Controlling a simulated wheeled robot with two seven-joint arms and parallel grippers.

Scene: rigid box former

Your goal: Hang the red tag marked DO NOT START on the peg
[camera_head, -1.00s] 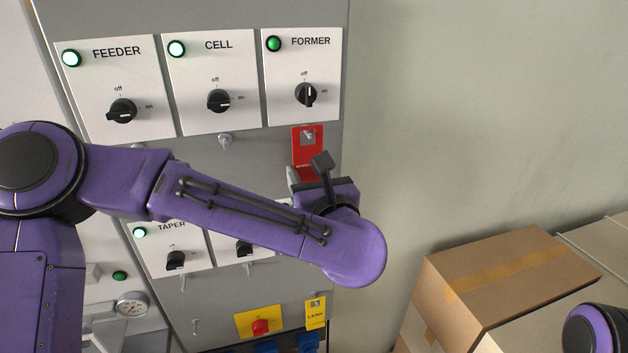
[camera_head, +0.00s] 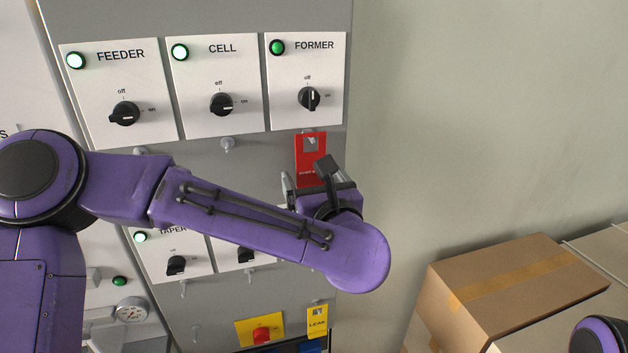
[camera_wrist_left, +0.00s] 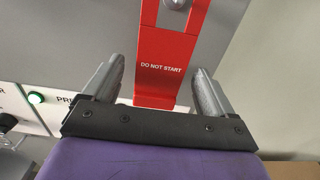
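The red tag (camera_head: 311,150) hangs below the FORMER switch plate at the right edge of the grey panel. In the left wrist view, the tag (camera_wrist_left: 163,55) reads DO NOT START, and a metal peg (camera_wrist_left: 175,4) shows through the hole near its top. My left gripper (camera_head: 310,186) is in front of the tag's lower part. In the left wrist view its fingers (camera_wrist_left: 158,80) are spread wide, one on each side of the tag, with gaps between them and its edges. The arm hides part of the gripper in the head view. My right gripper is out of view.
Switch plates for FEEDER (camera_head: 120,95), CELL (camera_head: 220,88) and FORMER (camera_head: 307,82) are above my arm. An empty peg (camera_head: 228,143) is below CELL. A yellow LEAK tag (camera_head: 317,320) hangs lower down. A cardboard box (camera_head: 515,290) stands at lower right.

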